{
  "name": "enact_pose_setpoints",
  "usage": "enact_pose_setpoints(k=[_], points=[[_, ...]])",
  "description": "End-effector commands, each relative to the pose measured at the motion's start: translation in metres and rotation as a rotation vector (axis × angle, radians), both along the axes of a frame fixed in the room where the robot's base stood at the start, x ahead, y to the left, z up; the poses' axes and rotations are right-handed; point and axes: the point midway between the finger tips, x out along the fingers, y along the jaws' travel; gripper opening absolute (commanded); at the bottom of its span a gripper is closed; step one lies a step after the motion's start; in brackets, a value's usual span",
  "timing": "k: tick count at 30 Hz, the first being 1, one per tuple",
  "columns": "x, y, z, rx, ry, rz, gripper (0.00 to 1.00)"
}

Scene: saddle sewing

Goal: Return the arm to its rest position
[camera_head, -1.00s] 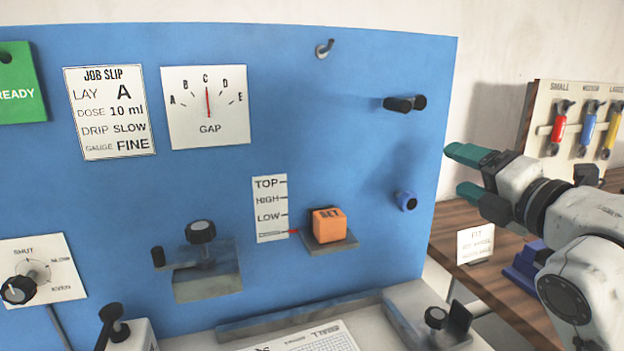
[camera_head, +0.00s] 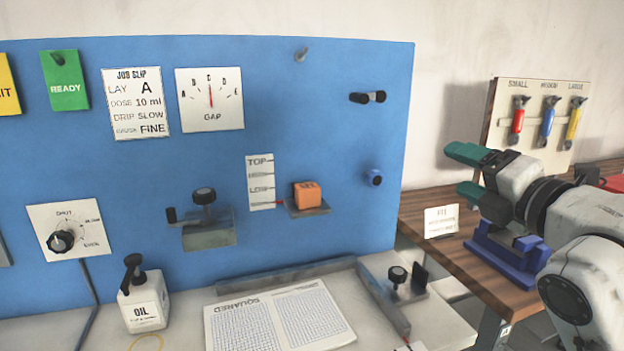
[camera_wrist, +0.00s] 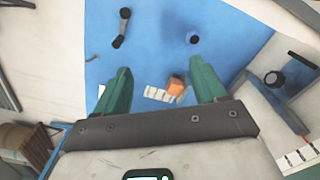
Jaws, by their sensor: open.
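My gripper (camera_head: 466,174) is at the right in the head view, with its two green fingers spread apart and nothing between them. It is to the right of the blue panel (camera_head: 330,120), in front of the pale wall and above the wooden table. In the wrist view my gripper (camera_wrist: 163,88) also shows open and empty, facing toward the blue panel (camera_wrist: 150,60). My white arm runs out at the right edge of the head view.
An orange SET block (camera_head: 307,194) sits on a small panel shelf. An oil bottle (camera_head: 145,298) and a printed sheet (camera_head: 280,318) are on the pale bench. A blue stand (camera_head: 503,254) and a tool board (camera_head: 535,125) are close to my arm at right.

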Motion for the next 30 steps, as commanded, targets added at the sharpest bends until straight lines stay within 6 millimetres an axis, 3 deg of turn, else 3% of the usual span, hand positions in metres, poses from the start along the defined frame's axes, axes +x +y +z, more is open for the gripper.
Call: enact_pose_setpoints(k=[11,17,20,23,26,30], points=[[-0.002,-0.001,-0.049,0.211,0.125,-0.035,0.71],[-0.008,-0.002,-0.100,0.405,0.250,-0.081,0.71],[-0.013,-0.002,-0.136,0.529,0.337,-0.119,0.71],[-0.024,-0.001,-0.187,0.683,0.453,-0.178,0.71],[-0.044,0.002,-0.250,0.863,0.598,-0.270,0.71],[-0.083,0.004,-0.339,1.093,0.795,-0.442,0.71]])
